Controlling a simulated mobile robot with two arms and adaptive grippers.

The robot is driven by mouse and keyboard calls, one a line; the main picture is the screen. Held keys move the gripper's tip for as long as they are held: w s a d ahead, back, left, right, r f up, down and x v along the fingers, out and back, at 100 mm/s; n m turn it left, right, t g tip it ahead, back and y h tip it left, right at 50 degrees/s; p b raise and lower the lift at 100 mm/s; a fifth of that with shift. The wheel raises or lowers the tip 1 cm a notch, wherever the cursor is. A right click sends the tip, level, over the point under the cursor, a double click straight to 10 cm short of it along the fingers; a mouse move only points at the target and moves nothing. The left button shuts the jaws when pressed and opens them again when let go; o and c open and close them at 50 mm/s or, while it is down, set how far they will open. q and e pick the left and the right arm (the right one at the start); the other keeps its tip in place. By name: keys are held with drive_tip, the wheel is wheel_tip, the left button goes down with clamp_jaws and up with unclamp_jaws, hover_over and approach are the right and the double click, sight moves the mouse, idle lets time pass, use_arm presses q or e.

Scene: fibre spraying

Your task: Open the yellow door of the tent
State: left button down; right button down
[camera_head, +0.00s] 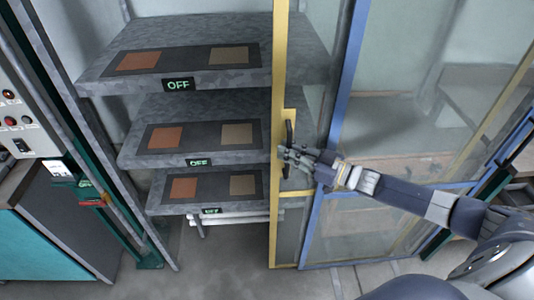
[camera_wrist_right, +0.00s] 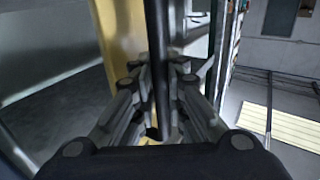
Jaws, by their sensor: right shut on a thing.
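The yellow door (camera_head: 281,80) is a tall narrow yellow frame standing upright in the middle of the head view. A dark vertical handle (camera_head: 289,133) is fixed on it. My right gripper (camera_head: 287,155) is at this handle, and its arm comes in from the right. In the right wrist view the dark handle bar (camera_wrist_right: 158,60) runs between the fingers of the right gripper (camera_wrist_right: 158,85), which are shut on it. The yellow door edge (camera_wrist_right: 122,35) is just behind the bar. Left of the door the tent front is uncovered and shelves show. My left gripper is not in view.
Grey shelves (camera_head: 200,104) with orange and brown panels and "OFF" signs stand inside on the left. A blue-framed glazed door (camera_head: 338,130) stands right of the yellow one. A control cabinet (camera_head: 22,125) is at the far left. Grey floor (camera_head: 205,265) is clear in front.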

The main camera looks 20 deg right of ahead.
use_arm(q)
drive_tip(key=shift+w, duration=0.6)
use_arm(e)
drive_tip(key=shift+s+d+f, duration=0.1)
drive_tip(key=shift+s+d, duration=0.15)
drive_tip(key=shift+d, duration=0.35)
drive_tip(key=shift+s+d, duration=0.2)
drive_tip(key=shift+d, duration=0.35)
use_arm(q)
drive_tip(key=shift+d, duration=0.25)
use_arm(e)
drive_tip(key=c, duration=1.9)
unclamp_jaws()
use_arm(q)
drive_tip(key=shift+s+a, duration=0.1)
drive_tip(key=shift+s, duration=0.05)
use_arm(e)
drive_tip(key=v, duration=1.2)
